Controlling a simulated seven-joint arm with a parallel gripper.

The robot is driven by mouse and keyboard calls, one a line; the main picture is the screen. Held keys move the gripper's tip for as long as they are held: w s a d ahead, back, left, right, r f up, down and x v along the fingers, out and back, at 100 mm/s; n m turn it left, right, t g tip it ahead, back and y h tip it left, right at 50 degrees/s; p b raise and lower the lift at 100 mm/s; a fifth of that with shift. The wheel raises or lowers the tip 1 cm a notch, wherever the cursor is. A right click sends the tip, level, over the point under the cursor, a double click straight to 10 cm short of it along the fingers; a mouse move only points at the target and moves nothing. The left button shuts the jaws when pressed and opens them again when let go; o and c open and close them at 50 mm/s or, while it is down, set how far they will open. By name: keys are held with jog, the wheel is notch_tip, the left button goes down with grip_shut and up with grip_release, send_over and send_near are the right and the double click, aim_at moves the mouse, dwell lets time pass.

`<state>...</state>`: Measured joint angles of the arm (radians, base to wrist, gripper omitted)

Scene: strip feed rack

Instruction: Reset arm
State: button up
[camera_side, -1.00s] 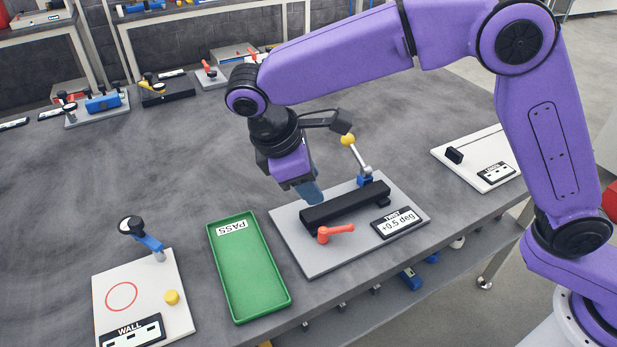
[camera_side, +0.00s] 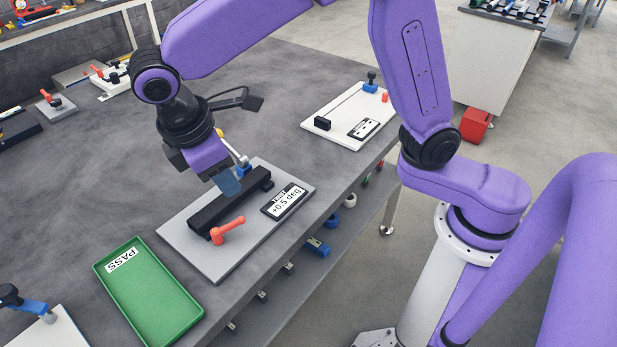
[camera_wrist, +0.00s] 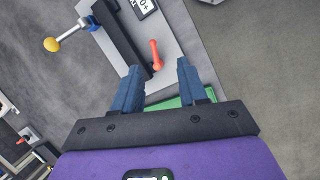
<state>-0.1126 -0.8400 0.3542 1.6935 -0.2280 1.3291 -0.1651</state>
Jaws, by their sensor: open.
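My gripper (camera_side: 228,186) hangs over the grey twist fixture plate (camera_side: 212,265). In the wrist view its two blue fingers (camera_wrist: 158,72) are apart with nothing held between them. A black bar (camera_side: 212,212) lies across the plate, with an orange-red lever (camera_side: 228,230) at its near end. A label (camera_side: 285,199) on the plate reads "TWIST +0.5 deg". A silver lever (camera_wrist: 70,36) with a yellow ball (camera_wrist: 51,45) stands at the bar's other end, partly hidden behind my gripper in the side view. Whether the fingertips touch the bar is unclear.
An empty green tray marked PASS (camera_side: 165,300) lies left of the fixture. A white fixture board (camera_side: 340,137) is at the right. A blue-handled clamp (camera_side: 28,306) stands at the lower left. The table's front edge runs close beside the plate.

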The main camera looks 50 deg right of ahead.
jog(key=s+d+f+y, duration=0.1)
jog(key=s+d+y, duration=0.1)
jog(key=s+d, duration=0.8)
jog(key=s+d+f+m+y, duration=0.1)
jog(key=s+d+y, duration=0.1)
jog(key=s+d, duration=0.8)
jog(key=shift+d+f, duration=0.25)
jog(key=shift+d, duration=0.15)
